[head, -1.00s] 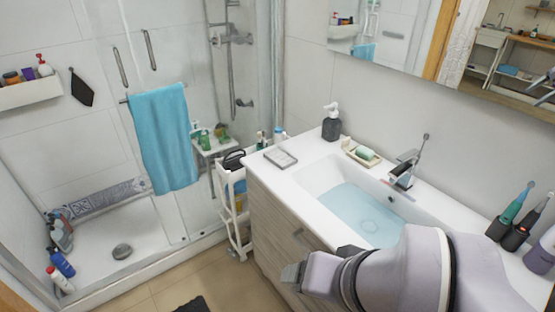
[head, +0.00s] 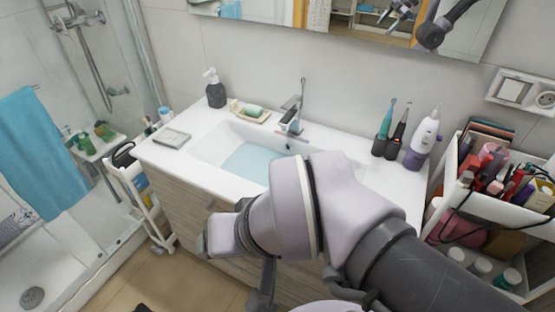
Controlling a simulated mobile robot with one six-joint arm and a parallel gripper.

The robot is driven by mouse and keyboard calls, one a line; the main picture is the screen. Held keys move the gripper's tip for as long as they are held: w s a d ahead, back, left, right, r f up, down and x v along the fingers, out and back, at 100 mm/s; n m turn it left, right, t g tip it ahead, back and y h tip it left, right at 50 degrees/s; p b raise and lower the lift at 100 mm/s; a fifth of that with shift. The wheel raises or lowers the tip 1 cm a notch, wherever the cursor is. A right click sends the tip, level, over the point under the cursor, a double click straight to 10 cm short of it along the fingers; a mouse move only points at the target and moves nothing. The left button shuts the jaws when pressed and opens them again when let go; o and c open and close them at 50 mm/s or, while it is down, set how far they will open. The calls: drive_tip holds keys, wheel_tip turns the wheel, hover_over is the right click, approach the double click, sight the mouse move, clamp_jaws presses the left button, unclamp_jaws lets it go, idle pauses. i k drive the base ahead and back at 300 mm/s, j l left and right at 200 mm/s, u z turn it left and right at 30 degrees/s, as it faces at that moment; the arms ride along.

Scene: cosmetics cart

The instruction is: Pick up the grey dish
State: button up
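A small flat square dish (head: 172,138), grey with a pale rim, lies at the left end of the white washbasin counter (head: 209,117). It looks empty and stands clear of other things. My arm reaches in from the lower right, in front of the basin and well to the right of the dish. I cannot make out my gripper's fingertips directly. Small dark parts of a robot arm show at the top of the mirror, too small to tell whether the fingers are open. Nothing of mine touches the dish.
A dark soap pump (head: 215,90) and a beige soap dish with green soap (head: 254,111) stand behind the dish. The tap (head: 293,115) rises behind the water-filled basin. Toothbrushes (head: 386,125) stand right. A white cart (head: 140,195) stands left of the cabinet; a crowded shelf unit (head: 480,215) is at right.

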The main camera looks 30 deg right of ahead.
sight(169, 137)
drive_tip(key=i+j+z, duration=0.35)
drive_tip(key=i+j, duration=0.35)
drive_tip(key=i+j+z, duration=0.2)
drive_tip(key=i+j, duration=0.25)
drive_tip(key=i+j+z, duration=0.2)
drive_tip(key=i+j, duration=0.15)
drive_tip(key=i+j+z, duration=0.2)
drive_tip(key=j, duration=0.45)
drive_tip(key=i, duration=0.1)
